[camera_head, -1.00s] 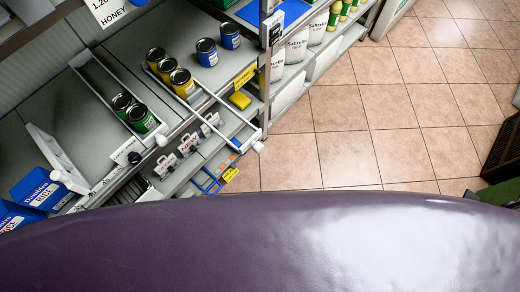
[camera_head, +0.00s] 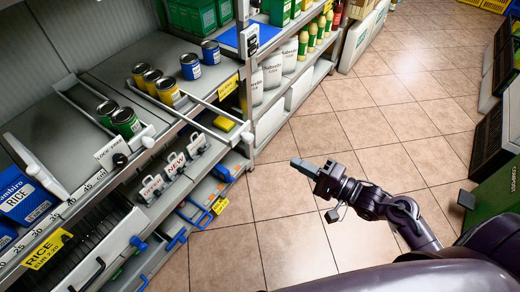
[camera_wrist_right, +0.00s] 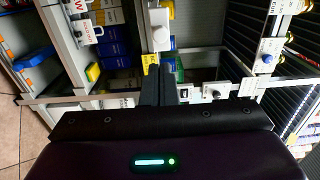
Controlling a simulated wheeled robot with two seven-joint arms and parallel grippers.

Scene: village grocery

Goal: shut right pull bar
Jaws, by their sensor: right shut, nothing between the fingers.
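The right pull bar (camera_head: 215,108) is a thin pale bar with a white knob (camera_head: 247,137) on its end. It runs beside the yellow and blue cans and sticks out past the shelf's front edge over the aisle. My right gripper (camera_head: 299,165) is shut and empty, over the floor to the right of the knob and apart from it in the head view. In the right wrist view the shut dark fingers (camera_wrist_right: 160,75) point at the shelf, with a white knob-like part (camera_wrist_right: 160,43) just beyond them; I cannot tell whether they touch. My left gripper is not in view.
Another pusher bar (camera_head: 147,142) stands by the green cans (camera_head: 125,122), and a white one (camera_head: 35,165) by the blue rice boxes (camera_head: 22,197). The tiled floor (camera_head: 300,220) is clear. Dark crates (camera_head: 490,140) stand at right.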

